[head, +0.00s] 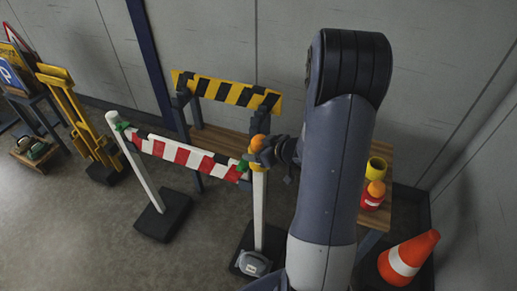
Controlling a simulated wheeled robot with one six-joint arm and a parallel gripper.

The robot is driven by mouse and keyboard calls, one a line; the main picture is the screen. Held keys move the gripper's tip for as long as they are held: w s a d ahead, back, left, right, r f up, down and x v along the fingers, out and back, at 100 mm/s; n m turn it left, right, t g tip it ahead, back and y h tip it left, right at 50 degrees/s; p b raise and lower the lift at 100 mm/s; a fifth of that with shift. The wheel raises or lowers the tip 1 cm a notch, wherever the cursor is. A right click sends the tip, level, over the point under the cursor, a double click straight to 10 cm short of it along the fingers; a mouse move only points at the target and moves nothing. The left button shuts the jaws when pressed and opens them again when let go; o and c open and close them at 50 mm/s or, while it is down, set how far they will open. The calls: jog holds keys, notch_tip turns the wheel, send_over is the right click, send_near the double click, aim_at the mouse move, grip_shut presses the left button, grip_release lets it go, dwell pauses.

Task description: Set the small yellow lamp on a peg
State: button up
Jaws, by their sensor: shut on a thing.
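The small yellow lamp (262,158), with an orange dome on top, is upright at the top of the right white post (259,205). My gripper (268,151) is shut on it from the right side, and my arm covers much of the area behind. The lamp's underside overlaps the post top; I cannot tell whether it touches or is seated there. The red-and-white striped board (185,155) runs between the right post and a left white post (138,170), with green pieces at its ends. Any peg under the lamp is hidden.
A yellow-and-black board (226,92) stands behind on dark supports by a wooden bench (225,141). On the right are a yellow cup (377,166), a red orange-topped lamp (373,198) and a traffic cone (408,258). Yellow folded stands (80,115) are at left. Left-front floor is clear.

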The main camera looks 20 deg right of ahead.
jog(key=shift+f, duration=0.15)
dwell(0.4)
jog(key=o, duration=1.3)
jog(key=shift+o, duration=0.2)
jog(key=p+v, duration=0.2)
jog(key=v, duration=0.8)
jog(key=shift+s+r, duration=0.25)
jog(key=shift+r, duration=0.05)
jog(key=shift+d, duration=0.15)
jog(key=b+x, duration=0.2)
jog(key=x, duration=0.9)
jog(key=shift+s+f, duration=0.1)
jog(key=shift+r, duration=0.5)
jog(key=shift+r+p, duration=0.2)
jog(key=shift+p, duration=0.1)
